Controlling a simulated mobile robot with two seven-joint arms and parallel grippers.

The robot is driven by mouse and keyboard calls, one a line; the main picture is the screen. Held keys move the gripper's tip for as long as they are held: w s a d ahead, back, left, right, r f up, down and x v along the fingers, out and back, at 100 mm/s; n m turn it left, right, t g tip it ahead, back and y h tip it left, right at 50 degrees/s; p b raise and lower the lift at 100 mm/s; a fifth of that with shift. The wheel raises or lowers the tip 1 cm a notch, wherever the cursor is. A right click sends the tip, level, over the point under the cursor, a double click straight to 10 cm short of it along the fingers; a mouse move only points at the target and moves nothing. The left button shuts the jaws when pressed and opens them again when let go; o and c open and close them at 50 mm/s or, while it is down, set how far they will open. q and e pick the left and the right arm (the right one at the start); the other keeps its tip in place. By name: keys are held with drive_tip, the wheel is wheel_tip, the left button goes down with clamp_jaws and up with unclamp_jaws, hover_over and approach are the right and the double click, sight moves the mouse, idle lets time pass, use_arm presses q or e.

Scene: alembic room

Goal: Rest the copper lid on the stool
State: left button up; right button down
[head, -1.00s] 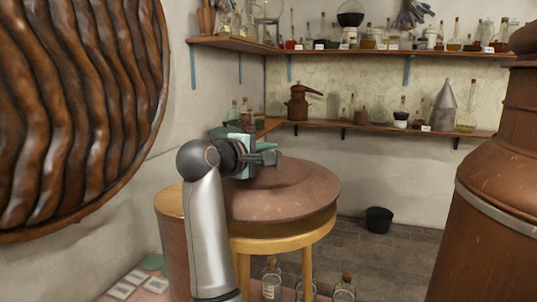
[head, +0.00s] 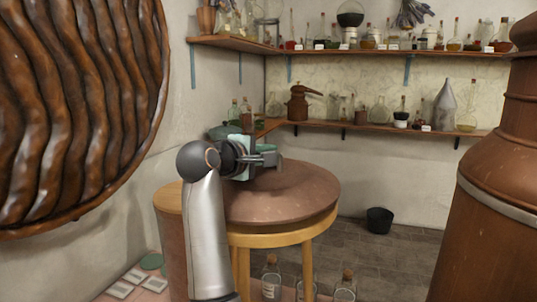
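The copper lid (head: 290,196), a broad reddish-brown dome, lies over the round wooden stool (head: 275,238) in the head view. It looks nearly level, and its near edge appears to meet the stool top. The stool's front and right rim shows below it. My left gripper (head: 268,155) is at the lid's raised middle, on its far left side. The fingers point right. The top of the lid there is partly hidden by the gripper, and I cannot tell whether the fingers grip it. My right gripper is not in view.
A large copper vessel (head: 490,190) stands at the right. A ribbed brown round piece (head: 75,110) fills the upper left. Glass bottles (head: 271,280) stand on the floor below the stool. A black bucket (head: 379,220) sits on open floor behind. Shelves with glassware line the back wall.

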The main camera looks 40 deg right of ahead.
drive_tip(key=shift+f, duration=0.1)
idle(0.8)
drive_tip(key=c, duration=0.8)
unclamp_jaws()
drive_tip(key=shift+b, duration=0.3)
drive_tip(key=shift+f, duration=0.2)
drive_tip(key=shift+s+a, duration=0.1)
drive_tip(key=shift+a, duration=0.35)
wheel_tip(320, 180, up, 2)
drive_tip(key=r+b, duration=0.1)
drive_tip(key=b, duration=0.2)
hover_over(234, 187)
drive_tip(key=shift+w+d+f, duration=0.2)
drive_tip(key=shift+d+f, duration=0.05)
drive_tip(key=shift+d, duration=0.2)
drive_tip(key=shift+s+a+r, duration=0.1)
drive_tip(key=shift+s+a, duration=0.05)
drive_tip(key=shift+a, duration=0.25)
